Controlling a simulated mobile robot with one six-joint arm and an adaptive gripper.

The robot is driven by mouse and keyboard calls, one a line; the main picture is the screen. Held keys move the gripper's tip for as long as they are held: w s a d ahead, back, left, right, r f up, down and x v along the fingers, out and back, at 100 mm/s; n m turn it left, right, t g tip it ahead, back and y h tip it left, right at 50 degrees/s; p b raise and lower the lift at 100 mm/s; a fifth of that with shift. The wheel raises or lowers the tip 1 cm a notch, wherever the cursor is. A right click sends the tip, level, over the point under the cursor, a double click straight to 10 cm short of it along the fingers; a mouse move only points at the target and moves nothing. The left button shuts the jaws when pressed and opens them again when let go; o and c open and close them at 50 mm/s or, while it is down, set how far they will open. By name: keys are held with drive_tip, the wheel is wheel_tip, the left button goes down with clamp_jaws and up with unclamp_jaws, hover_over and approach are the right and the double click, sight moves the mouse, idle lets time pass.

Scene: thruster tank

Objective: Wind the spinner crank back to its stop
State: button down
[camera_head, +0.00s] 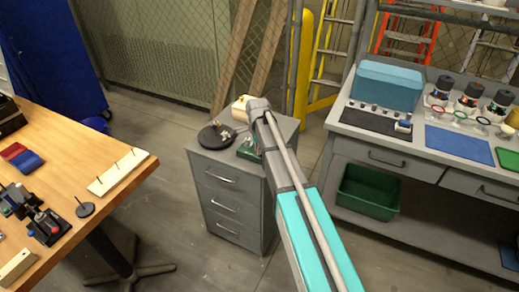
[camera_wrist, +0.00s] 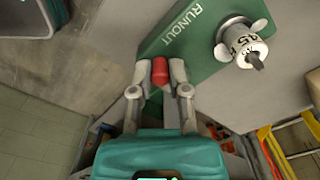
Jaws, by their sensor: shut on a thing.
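In the wrist view my gripper (camera_wrist: 160,84) is shut on a red knob (camera_wrist: 160,70), which appears to be the grip of the spinner crank. One finger lies on each side of it. The knob is over a green base (camera_wrist: 205,35) marked RUNOUT. A pale graduated drum (camera_wrist: 241,43) with a dark shaft end stands on the base, right of the knob, apart from my fingers. The crank's arm and its stop cannot be made out. In the head view the green base (camera_head: 249,150) shows partly on the grey cabinet, and my arm hides the gripper and knob.
The grey cabinet (camera_head: 229,190) also carries a black disc (camera_head: 216,136) left of the green base and a cream object (camera_head: 240,108) behind. A wooden workbench (camera_head: 85,150) is at left. A grey bench (camera_head: 400,140) with a blue case (camera_head: 386,87) stands at right.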

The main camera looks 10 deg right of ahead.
drive_tip(key=shift+s, duration=0.1)
drive_tip(key=c, duration=0.6)
unclamp_jaws()
drive_tip(key=shift+c, duration=0.2)
drive_tip(key=shift+o, duration=0.3)
drive_tip(key=shift+r, duration=0.15)
wheel_tip(320, 180, up, 2)
drive_tip(key=n+p, duration=0.2)
drive_tip(key=shift+r+n+p, duration=0.15)
drive_tip(key=shift+n+p, duration=0.15)
drive_tip(key=shift+n, duration=0.1)
wheel_tip(320, 180, up, 11)
drive_tip(key=n+p, duration=1.1)
drive_tip(key=n, duration=0.5)
drive_tip(key=shift+r, duration=0.15)
